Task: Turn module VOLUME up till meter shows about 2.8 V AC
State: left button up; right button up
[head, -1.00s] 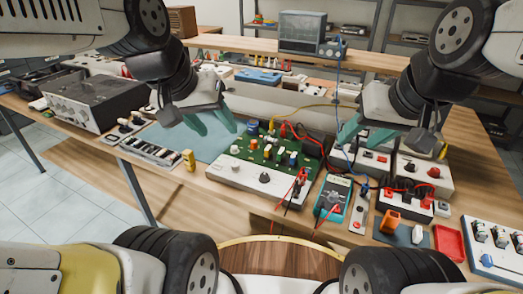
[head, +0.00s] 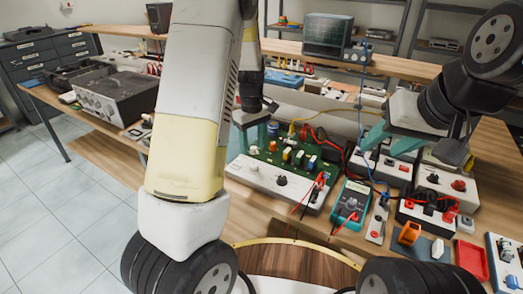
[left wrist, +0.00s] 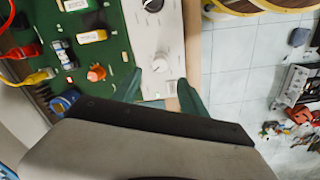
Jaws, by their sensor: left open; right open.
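The module (head: 262,176) is a green circuit board with a white front panel. The panel carries a dark knob (head: 281,181) and, farther left, a pale knob (left wrist: 160,62); I cannot read which is marked VOLUME. My left gripper (head: 256,130) is open over the panel's left part. In the left wrist view its fingertips (left wrist: 160,80) lie on either side of the pale knob; contact cannot be told. The teal multimeter (head: 349,203) lies right of the module, its reading too small to make out. My right gripper (head: 394,143) is open and empty behind the meter.
Red and black leads (head: 318,187) run between module and meter. White control boxes (head: 447,182), an orange part (head: 409,233) and a red tray (head: 471,259) crowd the right. A grey instrument (head: 114,97) stands at the left. An oscilloscope (head: 328,37) stands on the back shelf.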

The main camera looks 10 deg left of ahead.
aim_at(253, 165)
pick_arm(q)
notch_tip(253, 165, down, 8)
dwell(0.5)
grip_shut()
